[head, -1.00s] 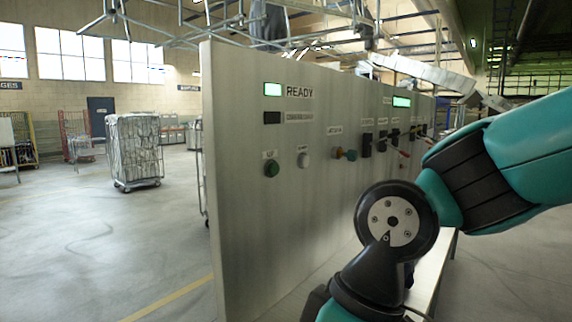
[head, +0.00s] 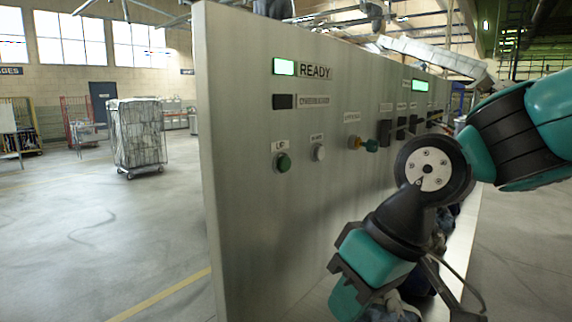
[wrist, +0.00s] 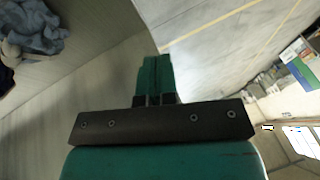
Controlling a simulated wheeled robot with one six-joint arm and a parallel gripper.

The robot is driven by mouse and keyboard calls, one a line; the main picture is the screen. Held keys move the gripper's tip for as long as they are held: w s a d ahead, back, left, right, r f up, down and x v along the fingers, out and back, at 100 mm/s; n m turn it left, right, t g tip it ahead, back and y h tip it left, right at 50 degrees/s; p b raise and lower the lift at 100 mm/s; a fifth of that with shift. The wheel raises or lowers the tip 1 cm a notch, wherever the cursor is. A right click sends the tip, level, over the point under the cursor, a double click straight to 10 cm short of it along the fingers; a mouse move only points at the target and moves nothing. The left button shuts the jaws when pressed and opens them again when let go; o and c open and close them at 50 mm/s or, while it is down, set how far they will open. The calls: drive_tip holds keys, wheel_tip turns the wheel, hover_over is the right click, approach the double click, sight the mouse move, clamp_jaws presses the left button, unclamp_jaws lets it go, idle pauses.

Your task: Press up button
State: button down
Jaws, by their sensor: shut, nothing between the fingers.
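The green round button (head: 283,162) sits low on the near left part of the grey panel (head: 245,220), under a small label (head: 281,145) that seems to read "UP". A white button (head: 318,152) is just right of it. In the wrist view my gripper (wrist: 155,62) has its two teal fingers together, with nothing between them. In the head view my arm's end hangs below and right of the green button, apart from it. The fingertips are not clear there. The green button does not show in the wrist view.
A lit "READY" display (head: 284,67) is above the buttons. Blue-grey cloth (wrist: 32,30) lies at the wrist view's top left. Open floor (head: 110,230) is left of the panel.

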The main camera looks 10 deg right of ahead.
sight(284, 164)
drive_tip(key=w+d+r+m+t, duration=0.2)
drive_tip(key=w+r, duration=0.1)
drive_tip(key=w, duration=0.3)
drive_tip(key=w+d+r+m+t, duration=0.2)
drive_tip(key=w+d+r, duration=0.1)
drive_tip(key=w, duration=0.4)
drive_tip(key=w+d+r+m+t, duration=0.2)
drive_tip(key=w+r, duration=0.1)
drive_tip(key=w, duration=0.3)
drive_tip(key=shift+w+d, duration=0.2)
drive_tip(key=shift+d, duration=0.05)
drive_tip(key=w+a+p, duration=0.2)
drive_tip(key=w+a, duration=0.3)
drive_tip(key=w, duration=0.2)
drive_tip(key=shift+p, duration=0.35)
drive_tip(key=shift+a, duration=0.1)
idle(0.5)
drive_tip(key=shift+w+a, duration=0.25)
drive_tip(key=shift+w, duration=0.15)
